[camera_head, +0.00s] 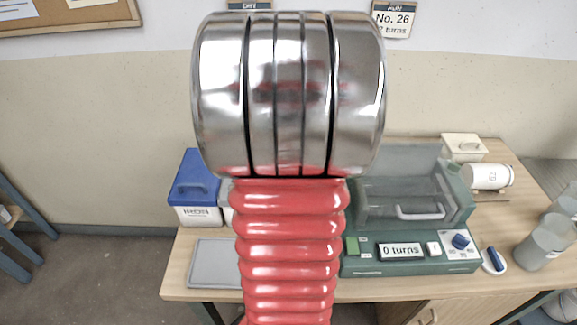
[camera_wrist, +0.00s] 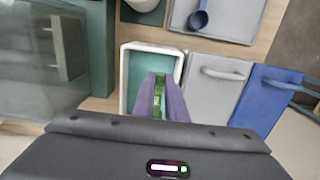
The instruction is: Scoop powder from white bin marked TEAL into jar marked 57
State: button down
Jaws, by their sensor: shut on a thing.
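In the wrist view, an open white bin (camera_wrist: 125,62) with a teal inside stands below my gripper (camera_wrist: 160,78). No marking on it can be read. My gripper's purple fingers are shut on a narrow green thing (camera_wrist: 158,100), which looks like a handle. Its far end is hidden, so I cannot tell if it touches powder. In the head view my arm covers the gripper and most of this bin. A white jar (camera_head: 490,177) lies on its side at the right, with a number too small to read surely.
A grey tray (camera_head: 213,263) holds a blue scoop (camera_wrist: 199,18). A grey-lidded bin (camera_wrist: 216,90) and a blue-lidded bin (camera_head: 197,178) stand beside the open bin. A green machine (camera_head: 410,262) reads "0 turns". Grey bottles (camera_head: 545,243) stand at the right edge.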

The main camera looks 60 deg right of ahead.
jog(key=shift+s+a+r+h, duration=0.3)
jog(key=shift+a+r, duration=0.2)
jog(key=shift+a, duration=0.1)
jog(key=shift+s+a+r+h, duration=0.3)
jog(key=shift+a+r, duration=0.15)
jog(key=shift+a, duration=0.1)
jog(key=shift+w, duration=0.1)
